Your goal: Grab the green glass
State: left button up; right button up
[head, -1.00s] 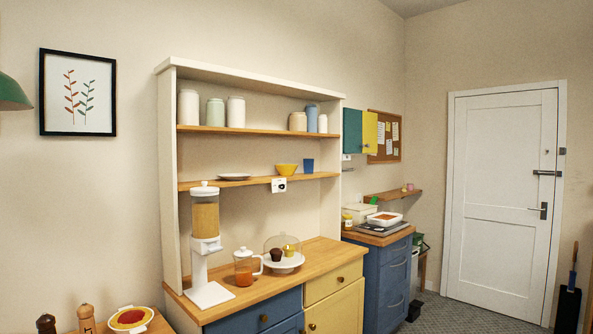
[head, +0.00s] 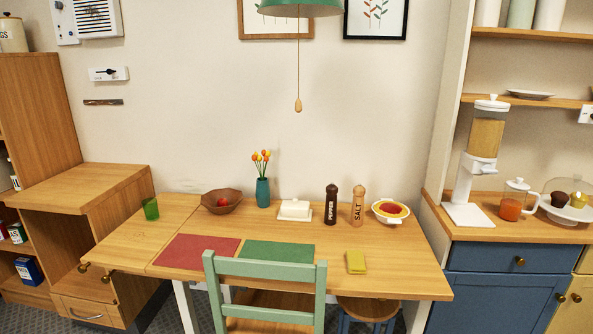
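In the head view a small green glass (head: 151,209) stands upright on the left part of the wooden dining table (head: 138,244). It is left of the brown bowl and behind the red placemat, with clear tabletop around it. It looks empty. Neither of my grippers shows in the head view.
The table also holds a red placemat (head: 196,251), a green placemat (head: 276,254), a bowl (head: 222,206), a vase (head: 263,193), a butter dish (head: 294,211) and mills. A green chair (head: 264,267) stands at its front. A wooden cabinet (head: 88,186) adjoins it at left.

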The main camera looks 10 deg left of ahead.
aim_at(149, 205)
jog(key=i+j, duration=0.15)
jog(key=j, duration=0.2)
jog(key=i+j, duration=0.15)
jog(key=j, duration=0.2)
jog(key=i+j, duration=0.15)
jog(key=j, duration=0.25)
jog(key=i+j, duration=0.15)
jog(key=j, duration=0.2)
jog(key=i+j+z, duration=0.1)
jog(key=j, duration=0.25)
jog(key=i+j, duration=0.15)
jog(key=j, duration=0.2)
jog(key=i+j, duration=0.15)
jog(key=j, duration=0.25)
